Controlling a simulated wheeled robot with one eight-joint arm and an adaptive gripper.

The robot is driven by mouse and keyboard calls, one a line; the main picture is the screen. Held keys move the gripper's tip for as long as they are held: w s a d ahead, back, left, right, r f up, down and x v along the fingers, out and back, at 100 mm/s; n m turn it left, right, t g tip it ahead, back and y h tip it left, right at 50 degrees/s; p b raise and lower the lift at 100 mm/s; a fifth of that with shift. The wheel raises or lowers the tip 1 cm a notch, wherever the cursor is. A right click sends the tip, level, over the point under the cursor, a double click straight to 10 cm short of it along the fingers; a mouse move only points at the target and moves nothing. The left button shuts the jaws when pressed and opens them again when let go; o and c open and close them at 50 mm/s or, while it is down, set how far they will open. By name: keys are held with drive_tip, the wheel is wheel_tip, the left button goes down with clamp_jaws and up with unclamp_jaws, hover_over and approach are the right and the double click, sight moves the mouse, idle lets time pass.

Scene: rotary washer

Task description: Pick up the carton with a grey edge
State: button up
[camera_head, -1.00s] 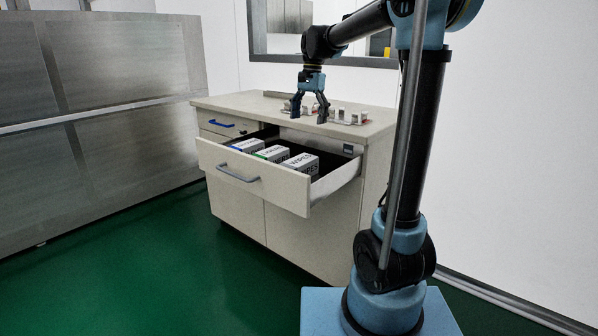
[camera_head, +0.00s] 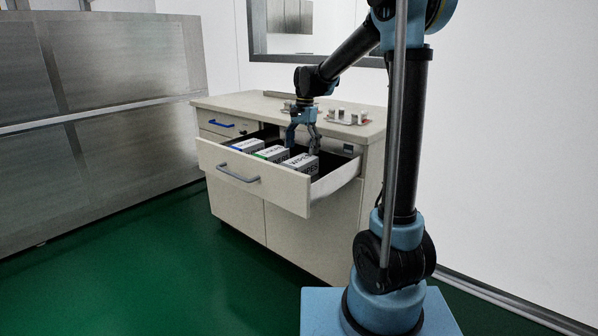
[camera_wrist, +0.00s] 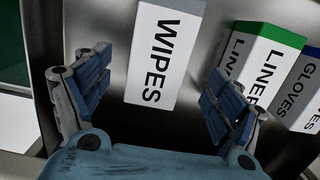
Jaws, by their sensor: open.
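The carton marked WIPES (camera_head: 300,163) is the rightmost of three white cartons in the open drawer (camera_head: 240,184). Its edge looks grey. In the wrist view, the WIPES carton (camera_wrist: 163,52) lies between my fingers, with gaps on both sides. My gripper (camera_head: 301,149) is open and empty, pointing down over the far part of this carton in the head view. My gripper's fingers (camera_wrist: 158,66) stand apart in the wrist view. Whether the fingertips are below the carton's top I cannot tell.
A green-edged LINER carton (camera_head: 271,153) and a blue-edged GLOVES carton (camera_head: 246,146) stand to the left in the drawer. The counter (camera_head: 232,104) above holds a tray of small items (camera_head: 346,117). The drawer walls surround the cartons.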

sight(300, 160)
drive_tip(key=shift+s+a+f, duration=0.1)
drive_tip(key=shift+s+f, duration=0.05)
drive_tip(key=shift+f, duration=0.8)
drive_tip(key=shift+s+a+f, duration=0.1)
drive_tip(key=shift+s+f, duration=0.05)
drive_tip(key=shift+f, duration=0.75)
drive_tip(key=shift+s+a+f, duration=0.1)
drive_tip(key=shift+s+f, duration=0.05)
drive_tip(key=shift+f, duration=0.8)
drive_tip(key=c, duration=1.3)
